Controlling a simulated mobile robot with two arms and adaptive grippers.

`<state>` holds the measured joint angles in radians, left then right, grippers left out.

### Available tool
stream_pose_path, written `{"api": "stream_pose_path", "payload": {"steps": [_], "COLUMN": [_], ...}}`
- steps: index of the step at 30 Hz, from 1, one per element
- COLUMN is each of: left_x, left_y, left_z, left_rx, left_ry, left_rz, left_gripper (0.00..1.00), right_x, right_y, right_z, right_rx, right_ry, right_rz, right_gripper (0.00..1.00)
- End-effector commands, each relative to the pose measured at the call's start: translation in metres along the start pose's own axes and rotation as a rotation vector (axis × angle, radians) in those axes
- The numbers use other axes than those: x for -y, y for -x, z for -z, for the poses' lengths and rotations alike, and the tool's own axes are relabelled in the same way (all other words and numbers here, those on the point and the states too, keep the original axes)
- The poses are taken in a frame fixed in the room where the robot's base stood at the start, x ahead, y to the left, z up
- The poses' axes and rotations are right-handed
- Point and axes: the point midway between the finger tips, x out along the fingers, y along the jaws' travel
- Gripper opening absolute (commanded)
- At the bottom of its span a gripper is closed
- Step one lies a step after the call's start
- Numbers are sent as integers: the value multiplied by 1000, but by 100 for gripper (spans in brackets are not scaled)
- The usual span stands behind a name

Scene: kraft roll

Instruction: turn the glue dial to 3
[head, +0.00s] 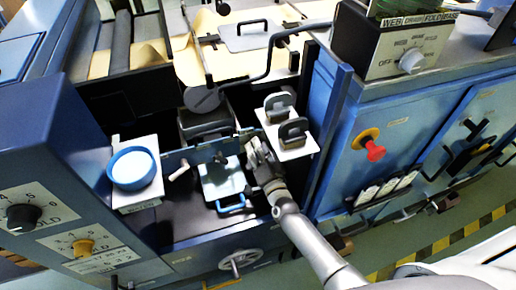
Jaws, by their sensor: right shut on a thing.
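A grey-blue cabinet on the left carries a black dial (22,217) and a yellow dial (84,247), each on a white scale plate with numbers. The plate lettering is partly cut or too small for me to tell which is the glue dial. My right gripper (254,148) is far to the right of both dials, in the machine's middle bay. It is shut at the right end of a thin blue-grey bar (200,151); its fingertips are small and the exact grip is hard to make out. My left gripper is not in view.
A blue round cup (133,168) stands on a white box beside the left cabinet. A plate with a blue handle (232,207) lies below the bar. A handwheel (240,261) is at the front. A red knob (374,151) and a selector box (411,62) are at right.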

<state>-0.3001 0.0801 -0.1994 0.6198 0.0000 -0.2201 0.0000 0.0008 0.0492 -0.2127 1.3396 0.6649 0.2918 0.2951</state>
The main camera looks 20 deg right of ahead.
Motion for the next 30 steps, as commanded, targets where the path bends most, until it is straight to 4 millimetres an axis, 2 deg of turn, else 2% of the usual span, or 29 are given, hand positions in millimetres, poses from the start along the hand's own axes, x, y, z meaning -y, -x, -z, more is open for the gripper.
{"api": "stream_pose_path", "payload": {"steps": [15,16,20,21,30], "left_x": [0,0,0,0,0], "left_y": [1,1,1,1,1], "left_z": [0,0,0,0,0], "left_rx": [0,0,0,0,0], "left_ry": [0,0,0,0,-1], "left_rz": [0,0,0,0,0], "left_gripper": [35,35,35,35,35], "right_x": [1,1,0,0,0], "right_y": [0,0,0,0,1], "right_z": [0,0,0,0,0], "right_rx": [-1,-1,-1,-1,0], "right_ry": [18,18,17,17,17], "right_rz": [1,1,1,1,0], "right_gripper": [6,34,51,53,53]}}
